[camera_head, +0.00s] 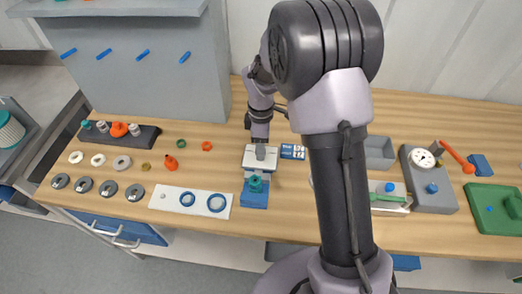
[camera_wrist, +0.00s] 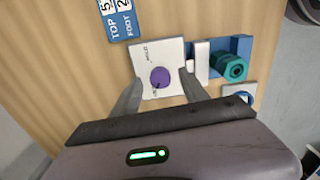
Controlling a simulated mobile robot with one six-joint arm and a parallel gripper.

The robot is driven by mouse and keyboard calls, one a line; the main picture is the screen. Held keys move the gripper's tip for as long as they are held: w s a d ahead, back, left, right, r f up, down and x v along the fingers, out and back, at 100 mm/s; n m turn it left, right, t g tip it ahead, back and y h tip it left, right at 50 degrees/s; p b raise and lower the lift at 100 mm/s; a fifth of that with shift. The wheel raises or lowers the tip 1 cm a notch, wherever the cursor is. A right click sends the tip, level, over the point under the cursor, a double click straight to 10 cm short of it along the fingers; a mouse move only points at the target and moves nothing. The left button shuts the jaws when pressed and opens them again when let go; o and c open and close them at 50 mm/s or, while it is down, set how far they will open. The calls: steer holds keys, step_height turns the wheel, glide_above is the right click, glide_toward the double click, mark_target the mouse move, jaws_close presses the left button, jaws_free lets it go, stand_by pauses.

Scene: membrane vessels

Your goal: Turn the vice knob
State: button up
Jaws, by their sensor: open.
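The vice has a blue body (camera_head: 254,198) with a teal knob (camera_head: 256,183) and stands near the front edge of the bench. In the wrist view the teal knob (camera_wrist: 232,66) lies right of my fingers, beside a white jaw piece. My gripper (camera_head: 261,148) is above the pale block (camera_head: 249,162) just behind the vice. In the wrist view my gripper (camera_wrist: 160,82) has its fingers apart. A purple round piece (camera_wrist: 161,77) on a white plate (camera_wrist: 148,56) shows between them. No finger is seen touching the teal knob.
A blue and white card (camera_head: 292,152) lies right of the pale block. My arm hides part of the bench.

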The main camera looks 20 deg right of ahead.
steer(key=shift+f, duration=0.65)
jaws_close()
